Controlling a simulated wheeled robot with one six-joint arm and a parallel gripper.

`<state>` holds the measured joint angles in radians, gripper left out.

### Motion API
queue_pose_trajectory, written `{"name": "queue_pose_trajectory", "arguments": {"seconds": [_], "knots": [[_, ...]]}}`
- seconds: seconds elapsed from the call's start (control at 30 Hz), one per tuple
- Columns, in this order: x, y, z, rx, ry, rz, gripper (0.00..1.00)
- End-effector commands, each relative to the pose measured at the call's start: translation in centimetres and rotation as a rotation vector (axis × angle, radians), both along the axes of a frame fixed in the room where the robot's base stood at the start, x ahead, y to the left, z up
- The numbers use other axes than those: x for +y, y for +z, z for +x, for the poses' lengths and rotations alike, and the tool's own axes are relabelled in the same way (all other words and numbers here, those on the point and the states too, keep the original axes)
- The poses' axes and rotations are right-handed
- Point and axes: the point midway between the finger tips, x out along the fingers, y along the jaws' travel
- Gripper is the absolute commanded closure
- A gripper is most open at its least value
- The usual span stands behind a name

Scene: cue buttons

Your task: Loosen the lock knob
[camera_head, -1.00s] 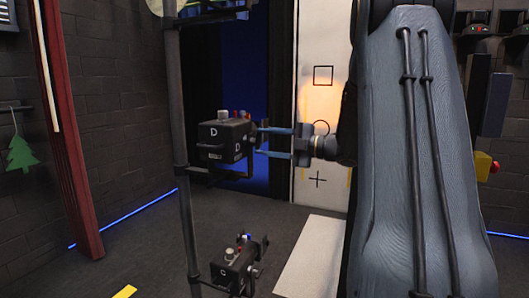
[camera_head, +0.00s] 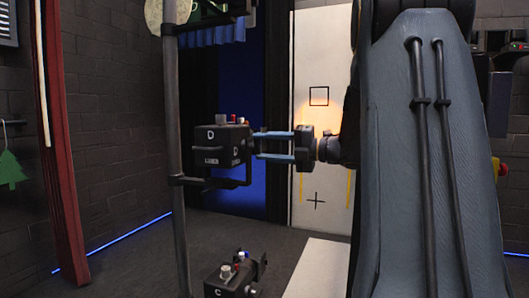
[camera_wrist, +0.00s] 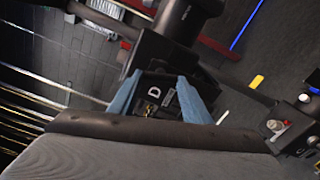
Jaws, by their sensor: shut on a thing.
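A black box marked D (camera_head: 222,146) is held in a bracket on a dark upright pole (camera_head: 182,235), with small red and light knobs (camera_head: 230,119) on its top. My gripper (camera_head: 256,146) reaches it from the right, its two blue fingers level and apart, one above the other, with their tips at the box's right side. The box (camera_wrist: 156,96) also shows in the wrist view, between the blue fingers. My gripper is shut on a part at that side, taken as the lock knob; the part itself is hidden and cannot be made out.
A second black box marked C (camera_head: 232,276) with knobs on top sits lower on the pole side; it also shows in the wrist view (camera_wrist: 295,130). A white marked panel (camera_head: 322,180) stands behind my gripper. Dark floor (camera_head: 140,270) lies open to the left.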

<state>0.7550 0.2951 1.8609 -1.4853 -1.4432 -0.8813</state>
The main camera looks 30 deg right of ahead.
Motion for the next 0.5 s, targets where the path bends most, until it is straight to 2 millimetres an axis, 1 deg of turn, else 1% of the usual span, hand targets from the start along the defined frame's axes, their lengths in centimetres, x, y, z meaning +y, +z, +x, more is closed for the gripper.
{"name": "queue_pose_trajectory", "arguments": {"seconds": [0.4,0.43,0.5], "knots": [[0.05,-0.08,-0.03,-0.001,0.002,-0.004,0.79],[0.05,-0.08,-0.02,-0.001,0.002,-0.004,0.51],[0.04,-0.07,-0.02,-0.001,0.002,-0.004,0.39]]}}
